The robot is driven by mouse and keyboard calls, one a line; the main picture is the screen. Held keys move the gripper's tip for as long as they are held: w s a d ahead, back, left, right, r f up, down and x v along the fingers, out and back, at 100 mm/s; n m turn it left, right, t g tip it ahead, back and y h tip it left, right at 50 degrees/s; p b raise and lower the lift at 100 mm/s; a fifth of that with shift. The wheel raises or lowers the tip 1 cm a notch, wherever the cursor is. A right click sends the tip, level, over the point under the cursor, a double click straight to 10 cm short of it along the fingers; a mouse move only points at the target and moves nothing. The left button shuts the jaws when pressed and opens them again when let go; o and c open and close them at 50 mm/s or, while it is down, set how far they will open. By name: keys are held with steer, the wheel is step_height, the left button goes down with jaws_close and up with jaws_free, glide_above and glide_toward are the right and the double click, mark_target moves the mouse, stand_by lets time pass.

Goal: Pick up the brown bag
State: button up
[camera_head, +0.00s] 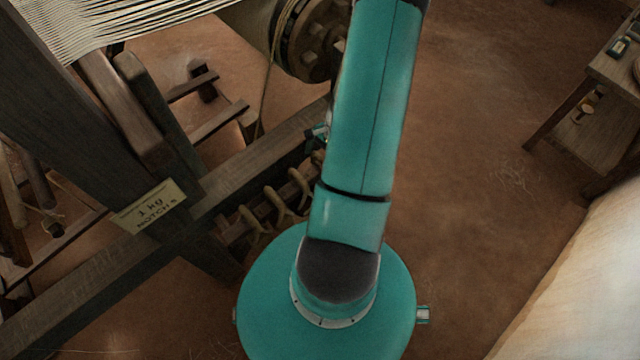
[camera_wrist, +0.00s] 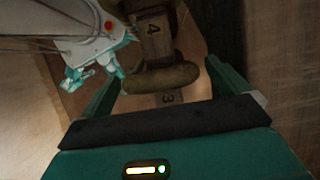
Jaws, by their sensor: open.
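In the wrist view a brown, rounded, bulging form, which looks like the brown bag (camera_wrist: 160,79), lies ahead between the fingers of my gripper (camera_wrist: 164,72). It sits against a wooden bar (camera_wrist: 153,43) marked with the numbers 4 and 3. My gripper is open, with one teal finger to each side of the bag. I cannot tell whether either finger touches it. In the head view I cannot make out the bag, and my own arm covers much of the middle.
The dark loom frame (camera_head: 95,285) fills the left of the head view, with a sign (camera_head: 151,207) reading "1 kg" and "notch 5". Pale rope loops (camera_head: 275,203) hang at its beam. A low table (camera_head: 612,85) stands at the right. Open earth floor (camera_head: 470,170) lies between.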

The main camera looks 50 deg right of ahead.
steer(key=x, duration=0.3)
steer(key=shift+r, duration=0.1)
steer(key=c, duration=1.7)
steer(key=shift+r, duration=0.15)
steer(key=shift+c, duration=0.2)
steer(key=shift+r, duration=1.55)
steer(key=shift+s+r, duration=0.1)
steer(key=shift+s, duration=0.15)
steer(key=s+a, duration=0.4)
steer(key=s, duration=1.3)
steer(key=shift+s, duration=0.15)
